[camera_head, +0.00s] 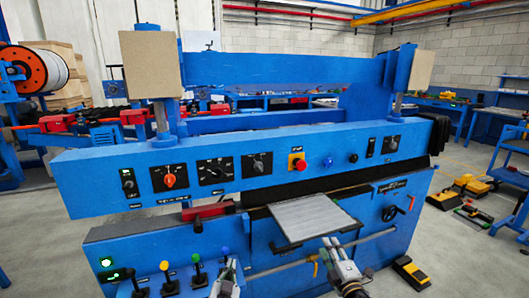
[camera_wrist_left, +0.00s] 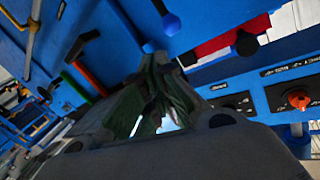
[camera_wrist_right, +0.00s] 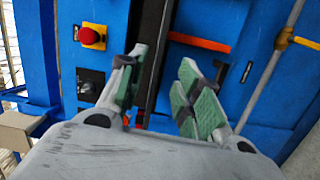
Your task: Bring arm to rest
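My left gripper (camera_head: 229,268) is low in the head view, beside the row of joystick levers at the front of the blue machine. In the left wrist view its green-padded fingers (camera_wrist_left: 155,75) come together at the tips, with nothing seen between them. My right gripper (camera_head: 332,246) is in front of the machine, just below the grey plate. In the right wrist view its green-padded fingers (camera_wrist_right: 158,78) stand apart and the gap between them is empty.
The blue machine (camera_head: 120,190) fills the middle, with knobs and a red emergency button (camera_head: 297,162). A grey plate (camera_head: 312,217) juts out from its front. Joystick levers (camera_head: 167,275) stand at lower left. A yellow-black pedal (camera_head: 411,271) lies at right. Open floor (camera_head: 465,260) lies beyond.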

